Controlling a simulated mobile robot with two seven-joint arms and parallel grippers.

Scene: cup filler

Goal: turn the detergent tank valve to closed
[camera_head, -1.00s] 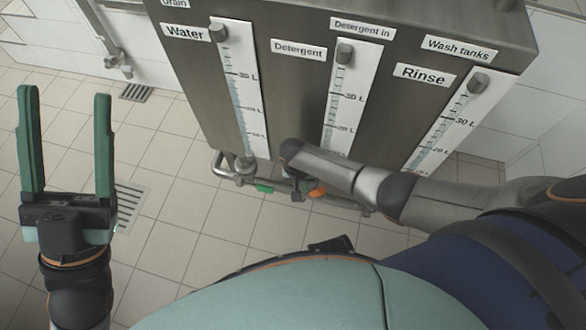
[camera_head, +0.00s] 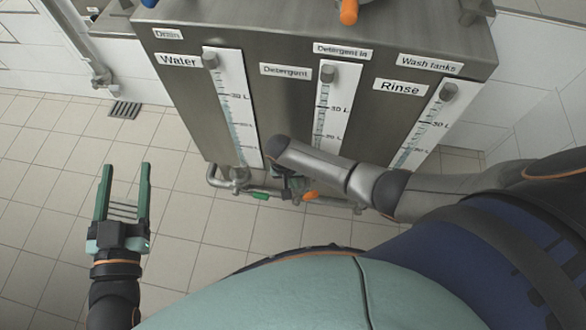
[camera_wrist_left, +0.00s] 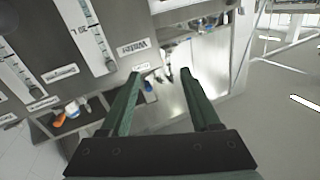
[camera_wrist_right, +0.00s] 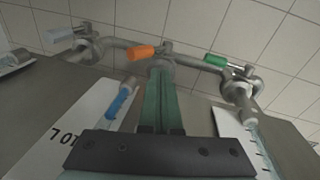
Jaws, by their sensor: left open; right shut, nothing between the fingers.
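The middle tank column carries a "Detergent" label (camera_head: 286,70) and a level gauge (camera_head: 332,105). Below it, a valve with an orange handle (camera_head: 310,195) sits on the pipe. In the right wrist view the orange handle (camera_wrist_right: 143,53) points left, roughly along the pipe. My right gripper (camera_wrist_right: 161,75) is shut and empty, its fingertips close by the orange valve's body; I cannot tell whether they touch. In the head view my right wrist mostly hides this gripper. My left gripper (camera_head: 123,170) is open and empty over the floor at the left, clear of the tank.
A green valve handle (camera_wrist_right: 215,60) and a grey one (camera_wrist_right: 62,35) sit on the same pipe (camera_wrist_right: 115,42), either side of the orange one. Another orange handle (camera_head: 349,12) stands on the tank top. Floor at the left is free.

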